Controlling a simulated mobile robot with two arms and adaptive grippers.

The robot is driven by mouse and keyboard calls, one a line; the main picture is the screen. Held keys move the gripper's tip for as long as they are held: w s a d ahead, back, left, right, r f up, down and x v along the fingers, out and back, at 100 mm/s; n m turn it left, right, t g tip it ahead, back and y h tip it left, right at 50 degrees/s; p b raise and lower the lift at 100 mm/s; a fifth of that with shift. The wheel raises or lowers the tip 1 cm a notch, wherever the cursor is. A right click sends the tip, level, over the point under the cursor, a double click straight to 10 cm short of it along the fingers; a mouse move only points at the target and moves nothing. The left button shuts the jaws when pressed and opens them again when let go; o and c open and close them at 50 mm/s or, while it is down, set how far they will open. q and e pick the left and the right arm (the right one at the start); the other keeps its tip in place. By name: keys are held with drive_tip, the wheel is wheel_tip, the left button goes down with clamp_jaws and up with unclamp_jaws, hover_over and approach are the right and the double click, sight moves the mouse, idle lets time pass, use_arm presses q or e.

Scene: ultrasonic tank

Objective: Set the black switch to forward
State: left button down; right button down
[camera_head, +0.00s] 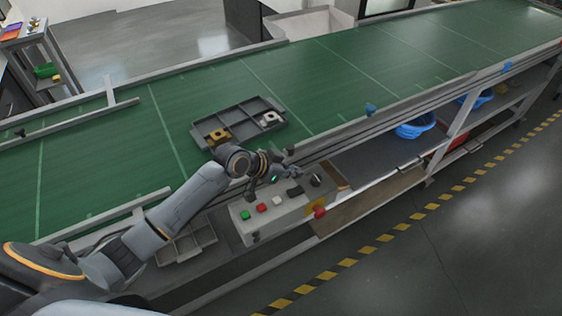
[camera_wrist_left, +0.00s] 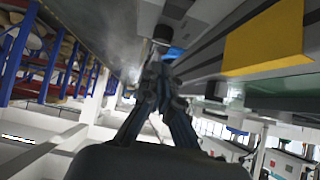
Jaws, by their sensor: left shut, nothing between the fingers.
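A light grey control box (camera_head: 243,222) is fixed at the conveyor's near edge. Its top carries a green button (camera_head: 245,214), a red button (camera_head: 261,207), a pale button (camera_head: 277,200), a black switch (camera_head: 295,191) and a black knob (camera_head: 315,181). The switch's setting is too small to read. My left gripper (camera_head: 297,173) is just behind the box's top, close to the switch and knob; contact cannot be told. In the left wrist view its fingers (camera_wrist_left: 164,72) are shut and empty, with a dark round part (camera_wrist_left: 163,34) beyond the tips. My right gripper is out of view.
A red emergency button (camera_head: 320,212) sits on the box's front by a yellow plate (camera_wrist_left: 265,40). A grey divided tray (camera_head: 236,114) with metal parts lies on the green conveyor (camera_head: 380,60). Blue baskets (camera_head: 415,128) stand on the shelf below. The conveyor's rail runs behind the gripper.

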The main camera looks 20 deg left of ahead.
use_arm(q)
drive_tip(key=s+a+r+b, duration=0.1)
drive_tip(key=s+a+r, duration=0.1)
drive_tip(key=r, duration=0.3)
drive_tip(key=shift+s+a+r, duration=0.2)
drive_tip(key=shift+s+r, duration=0.1)
drive_tip(key=shift+s, duration=0.3)
